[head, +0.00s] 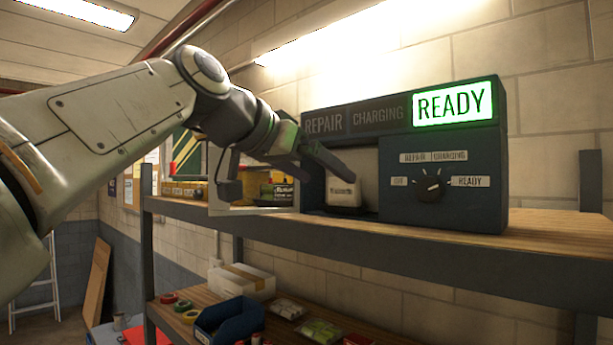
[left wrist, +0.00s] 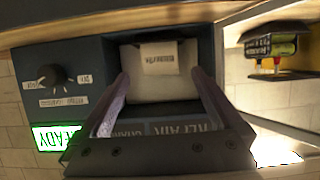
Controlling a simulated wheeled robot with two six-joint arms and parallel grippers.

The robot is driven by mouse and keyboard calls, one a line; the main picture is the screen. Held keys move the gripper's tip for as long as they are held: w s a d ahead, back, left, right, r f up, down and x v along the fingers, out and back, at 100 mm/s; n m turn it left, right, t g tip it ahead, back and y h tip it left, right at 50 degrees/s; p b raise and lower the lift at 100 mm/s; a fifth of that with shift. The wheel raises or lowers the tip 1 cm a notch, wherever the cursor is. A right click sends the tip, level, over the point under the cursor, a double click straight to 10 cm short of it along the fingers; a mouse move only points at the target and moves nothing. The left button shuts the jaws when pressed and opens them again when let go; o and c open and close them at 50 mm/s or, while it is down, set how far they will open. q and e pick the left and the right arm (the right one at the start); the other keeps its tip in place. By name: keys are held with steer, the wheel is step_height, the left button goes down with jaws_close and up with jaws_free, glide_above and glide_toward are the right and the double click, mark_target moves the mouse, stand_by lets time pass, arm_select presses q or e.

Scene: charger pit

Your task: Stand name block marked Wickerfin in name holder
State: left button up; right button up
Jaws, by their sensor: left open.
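A pale block (head: 343,196) with a small label stands in the dark recess at the left of the charger box (head: 455,190). The label is too small to read surely in the head view; in the left wrist view the block (left wrist: 150,84) and its label appear upside down. My left gripper (head: 328,176) is open just in front of the recess. In the left wrist view its two fingers lie on either side of the block, with gaps; contact does not show. The recess (left wrist: 92,48) seems to be the name holder, but I cannot tell. My right gripper is not in view.
The box sits on a wooden shelf (head: 545,235); its sign is lit READY, and its dial (head: 430,187) is on the front. A lower shelf holds a blue bin (head: 228,322), tape rolls and a white box (head: 240,282).

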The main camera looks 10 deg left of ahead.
arm_select(q)
steer(key=shift+b+v, duration=0.35)
steer(key=shift+v, duration=1.95)
